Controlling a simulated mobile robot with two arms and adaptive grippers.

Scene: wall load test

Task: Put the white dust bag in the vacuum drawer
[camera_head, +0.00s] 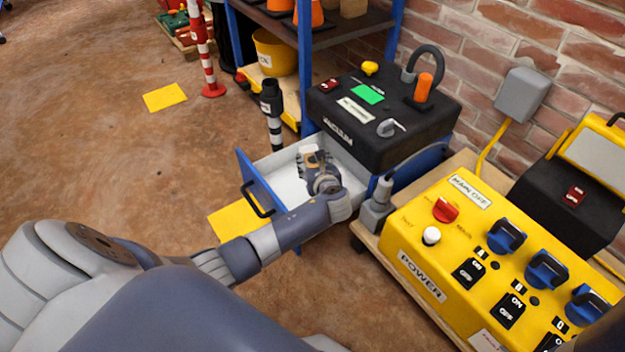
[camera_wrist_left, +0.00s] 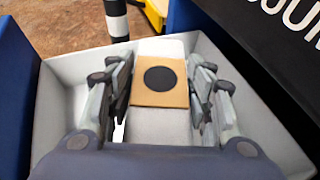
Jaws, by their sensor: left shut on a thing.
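The vacuum (camera_head: 372,118) is a black box marked VACUUM, and its drawer (camera_head: 258,186) with a blue front and white inside stands open. My left gripper (camera_head: 316,160) is over the drawer, shut on the white dust bag (camera_head: 309,150). In the left wrist view, the dust bag (camera_wrist_left: 160,50) has a tan card with a black round hole, between the two fingers of my left gripper (camera_wrist_left: 160,95). The drawer's white walls (camera_wrist_left: 62,120) surround it. I cannot tell whether the bag touches the drawer floor. My right gripper is not in view.
A yellow power box (camera_head: 470,262) with knobs and switches stands at the right. A black and white striped post (camera_head: 273,120) is just behind the drawer. Blue shelving (camera_head: 305,70) rises at the back. The brown floor at left is mostly clear.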

